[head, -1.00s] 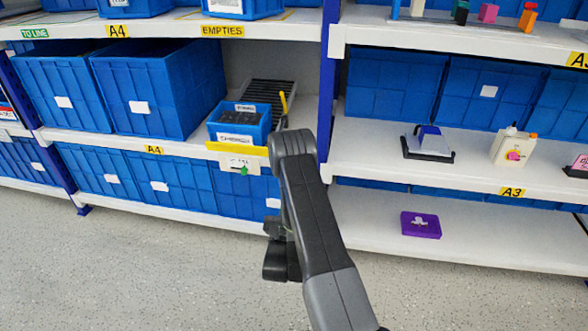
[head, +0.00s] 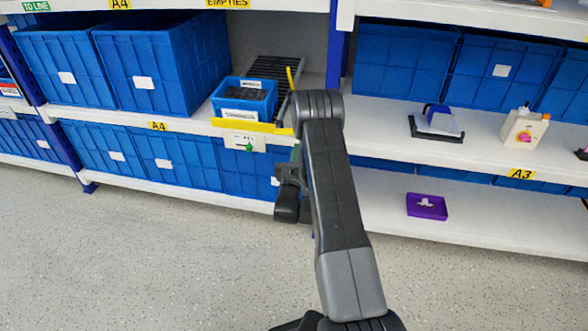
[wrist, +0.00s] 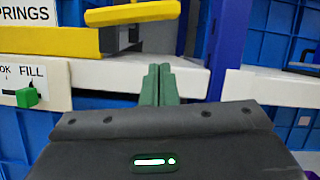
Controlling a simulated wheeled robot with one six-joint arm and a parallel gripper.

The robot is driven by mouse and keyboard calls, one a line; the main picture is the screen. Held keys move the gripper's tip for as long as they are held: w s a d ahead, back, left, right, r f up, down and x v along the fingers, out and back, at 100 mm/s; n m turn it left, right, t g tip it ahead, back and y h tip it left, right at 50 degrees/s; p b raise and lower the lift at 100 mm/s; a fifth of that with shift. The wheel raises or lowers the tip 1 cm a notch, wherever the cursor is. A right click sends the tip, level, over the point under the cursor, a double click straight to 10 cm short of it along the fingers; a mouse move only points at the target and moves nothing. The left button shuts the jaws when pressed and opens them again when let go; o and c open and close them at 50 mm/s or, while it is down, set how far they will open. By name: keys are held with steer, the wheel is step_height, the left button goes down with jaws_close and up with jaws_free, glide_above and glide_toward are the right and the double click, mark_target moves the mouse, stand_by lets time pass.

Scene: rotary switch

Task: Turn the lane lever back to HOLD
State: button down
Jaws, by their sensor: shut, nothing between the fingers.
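A yellow lever (head: 290,78) sticks up beside the roller lane (head: 272,75) on the middle shelf. In the wrist view, a yellow bar (wrist: 133,12), likely this lever, lies across the top, above and left of my fingers. My gripper (wrist: 159,82) shows there with its green fingers together and empty, in front of the white shelf edge and apart from the bar. In the head view my arm hides most of the gripper. A green knob (wrist: 27,97) sits on a white plate reading FILL, left of the fingers; it also shows in the head view (head: 249,147). No HOLD mark is readable.
A blue shelf post (wrist: 228,40) stands close right of my fingers. A purple tray (head: 427,206) lies on the lower right shelf. The floor at left is clear.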

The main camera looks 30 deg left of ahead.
steer(key=shift+s+a+r, duration=0.15)
steer(key=shift+s+r, duration=0.1)
steer(key=shift+r, duration=0.65)
steer(key=shift+s+a+r, duration=0.1)
steer(key=shift+s+r, duration=0.15)
steer(key=shift+r, duration=0.65)
